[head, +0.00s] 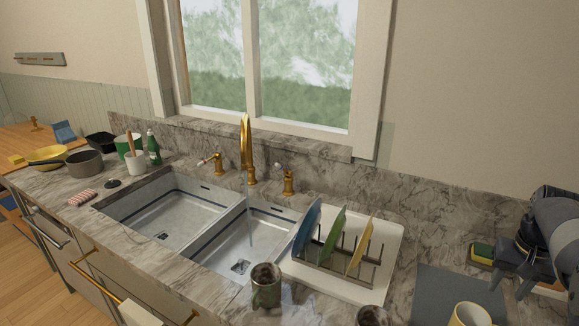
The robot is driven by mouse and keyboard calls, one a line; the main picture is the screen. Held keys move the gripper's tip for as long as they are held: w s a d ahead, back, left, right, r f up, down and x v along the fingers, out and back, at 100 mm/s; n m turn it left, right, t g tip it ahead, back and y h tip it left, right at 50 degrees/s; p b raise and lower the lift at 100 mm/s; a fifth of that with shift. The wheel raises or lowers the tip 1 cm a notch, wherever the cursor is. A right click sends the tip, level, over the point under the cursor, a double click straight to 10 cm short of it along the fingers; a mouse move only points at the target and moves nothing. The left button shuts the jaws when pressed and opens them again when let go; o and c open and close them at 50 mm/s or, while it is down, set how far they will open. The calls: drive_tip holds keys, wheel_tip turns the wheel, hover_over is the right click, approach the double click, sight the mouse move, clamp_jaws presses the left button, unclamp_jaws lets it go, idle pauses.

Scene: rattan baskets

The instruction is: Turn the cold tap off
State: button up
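A gold faucet (246,150) stands behind the double sink, its spout over the right basin (252,235). A gold tap handle (214,162) with a pale and reddish tip stands left of the spout. Another gold tap handle (288,183) with a pale tip stands right of it. I cannot read hot or cold marks on either.
A white drying rack tray (390,228) with upright plates stands right of the sink. A dark mug (266,287) is at the front edge. A yellow mug (470,314) and a sponge (483,251) are near my gripper. Pots and a green bottle (153,149) stand left.

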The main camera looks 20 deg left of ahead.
drive_tip(key=w+a+r+t, duration=0.1)
drive_tip(key=w+r, duration=0.1)
drive_tip(key=w, duration=0.4)
drive_tip(key=w+a+r+t, duration=0.1)
drive_tip(key=w+a+r, duration=0.1)
drive_tip(key=w, duration=0.3)
drive_tip(key=w+a+r+t+p, duration=0.1)
drive_tip(key=w+a+r, duration=0.1)
drive_tip(key=w, duration=0.4)
drive_tip(key=shift+w+a+r+t, duration=0.25)
drive_tip(key=shift+w+t, duration=0.05)
drive_tip(key=c, duration=0.6)
drive_tip(key=w+a+r+t, duration=0.1)
drive_tip(key=w+a, duration=0.1)
drive_tip(key=w, duration=0.1)
drive_tip(key=w+a+r+t, duration=0.1)
drive_tip(key=w+a+r, duration=0.1)
drive_tip(key=w+a, duration=0.1)
drive_tip(key=w+a+r+p, duration=0.1)
drive_tip(key=w+a+r, duration=0.1)
drive_tip(key=w+a, duration=0.1)
drive_tip(key=shift+w+a+r+n+t, duration=0.15)
drive_tip(key=shift+w+r+n+t, duration=0.2)
drive_tip(key=shift+w, duration=0.2)
clamp_jaws()
drive_tip(key=shift+w+a, duration=0.2)
drive_tip(key=shift+a, duration=0.05)
